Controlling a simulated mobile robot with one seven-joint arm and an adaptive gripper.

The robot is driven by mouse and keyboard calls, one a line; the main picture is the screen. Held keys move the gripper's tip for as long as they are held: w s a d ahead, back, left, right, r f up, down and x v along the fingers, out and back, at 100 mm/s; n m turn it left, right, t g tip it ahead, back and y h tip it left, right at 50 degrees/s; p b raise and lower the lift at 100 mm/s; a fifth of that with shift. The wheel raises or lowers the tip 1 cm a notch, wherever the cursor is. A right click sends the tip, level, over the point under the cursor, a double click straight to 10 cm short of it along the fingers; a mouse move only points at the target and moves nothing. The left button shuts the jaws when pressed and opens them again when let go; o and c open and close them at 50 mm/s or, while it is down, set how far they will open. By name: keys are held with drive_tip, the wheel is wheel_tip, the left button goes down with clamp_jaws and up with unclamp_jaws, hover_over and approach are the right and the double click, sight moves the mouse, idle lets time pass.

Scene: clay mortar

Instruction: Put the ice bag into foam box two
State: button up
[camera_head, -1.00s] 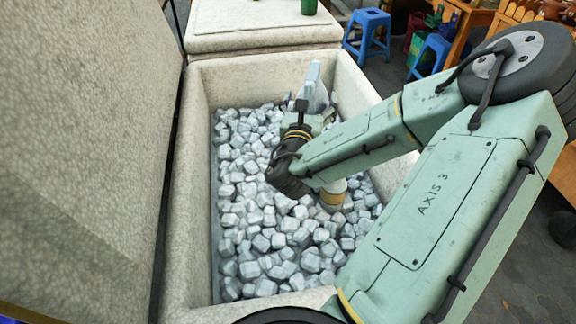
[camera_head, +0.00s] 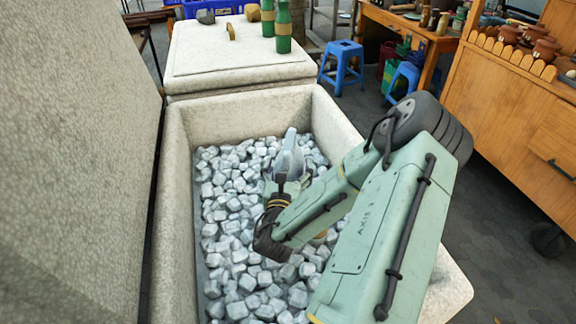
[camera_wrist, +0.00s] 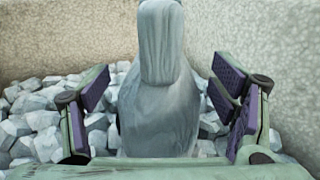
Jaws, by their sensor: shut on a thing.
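The ice bag (camera_head: 290,158) is a pale grey-blue, translucent bag with a narrow upright neck. In the wrist view, the ice bag (camera_wrist: 158,105) stands upright between the two purple-padded fingers of my gripper (camera_wrist: 165,92). My gripper (camera_head: 283,182) is shut on it, inside the walls of an open pale foam box (camera_head: 182,215) filled with ice cubes (camera_head: 245,270). I cannot tell whether the bag touches the ice. A second foam box, closed with a pale lid (camera_head: 235,60), stands behind. No number shows on either box.
The open box's lid (camera_head: 75,170) stands upright at the left. Green bottles (camera_head: 283,28) stand on the closed lid. Blue stools (camera_head: 342,66) and a wooden cabinet (camera_head: 510,110) are at the right. Grey floor lies between the boxes and the cabinet.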

drive_tip(key=shift+r, duration=0.1)
drive_tip(key=o, duration=1.6)
drive_tip(key=shift+o, duration=0.2)
drive_tip(key=s+a+b, duration=0.1)
drive_tip(key=s+b, duration=0.1)
drive_tip(key=s, duration=0.5)
drive_tip(key=shift+s+a+b, duration=0.2)
drive_tip(key=shift+a+b, duration=0.05)
drive_tip(key=shift+b, duration=0.15)
